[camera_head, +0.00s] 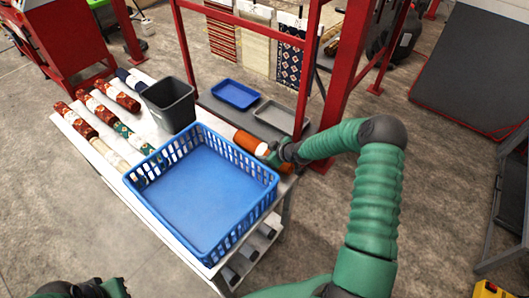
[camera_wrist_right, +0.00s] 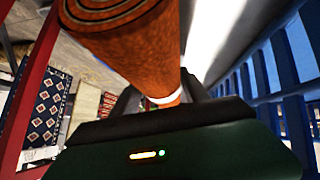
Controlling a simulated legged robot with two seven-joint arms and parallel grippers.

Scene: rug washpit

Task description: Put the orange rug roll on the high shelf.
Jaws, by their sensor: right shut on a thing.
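The orange rug roll (camera_head: 247,141) with a white band lies at the table's right back corner, beside the blue basket's far side. My right gripper (camera_head: 272,157) is shut on it near its right part. In the right wrist view the roll (camera_wrist_right: 140,45) runs up between the dark fingers (camera_wrist_right: 165,108), its spiral end close to the camera. I cannot tell whether the roll still touches the table. Part of my left arm (camera_head: 85,289) shows at the bottom left edge; its jaws are not clear. I cannot tell which surface is the high shelf.
The blue basket (camera_head: 205,255) is empty on the white table (camera_head: 150,207). Behind, a dark surface (camera_head: 215,104) holds a blue tray (camera_head: 235,94) and grey tray (camera_head: 275,116) beside a red post (camera_head: 340,80).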

